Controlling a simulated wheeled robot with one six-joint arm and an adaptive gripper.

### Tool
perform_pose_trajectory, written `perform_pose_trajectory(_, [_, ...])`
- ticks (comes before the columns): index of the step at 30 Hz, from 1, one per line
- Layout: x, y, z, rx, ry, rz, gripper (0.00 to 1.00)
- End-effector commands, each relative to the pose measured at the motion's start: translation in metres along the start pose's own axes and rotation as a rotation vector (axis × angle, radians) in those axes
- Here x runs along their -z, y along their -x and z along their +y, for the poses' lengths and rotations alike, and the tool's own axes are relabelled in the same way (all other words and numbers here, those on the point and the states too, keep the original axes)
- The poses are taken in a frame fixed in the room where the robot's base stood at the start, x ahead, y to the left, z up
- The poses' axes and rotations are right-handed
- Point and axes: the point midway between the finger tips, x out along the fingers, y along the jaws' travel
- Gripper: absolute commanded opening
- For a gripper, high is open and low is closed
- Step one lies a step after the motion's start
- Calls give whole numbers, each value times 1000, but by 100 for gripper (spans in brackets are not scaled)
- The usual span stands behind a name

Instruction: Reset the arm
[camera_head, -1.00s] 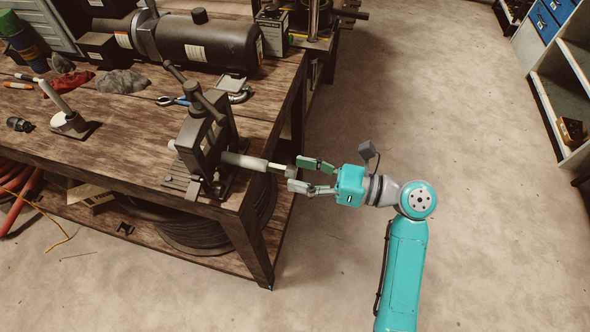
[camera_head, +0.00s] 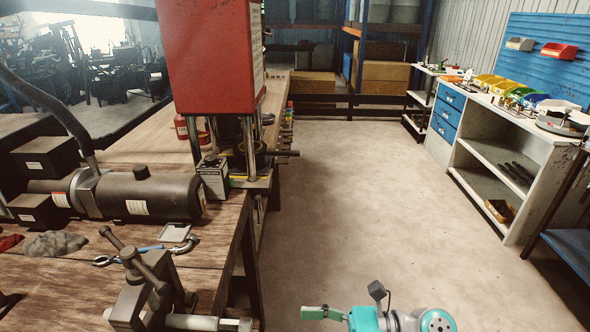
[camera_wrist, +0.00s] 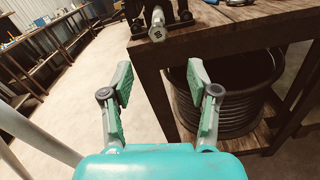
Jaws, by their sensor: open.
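My gripper (camera_wrist: 160,90) is open and empty in the wrist view, its two green-padded fingers spread apart. In the head view only one green finger of my gripper (camera_head: 322,313) shows at the bottom edge.
The wooden bench (camera_head: 60,262) fills the left side, with a red press (camera_head: 213,55) and a dark cylinder tank (camera_head: 150,196) on it. White shelves (camera_head: 490,150) stand at the right. The floor between is clear.

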Motion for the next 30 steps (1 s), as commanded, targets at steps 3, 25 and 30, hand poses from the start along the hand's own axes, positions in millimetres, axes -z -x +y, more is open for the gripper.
perform_pose_trajectory(3, [18, -4, -1, 63, 27, 0, 60])
perform_pose_trajectory(25, [227, 54, 51, 754, 779, 673, 60])
perform_pose_trajectory(30, [249, 86, 91, 768, 1014, 961, 60])
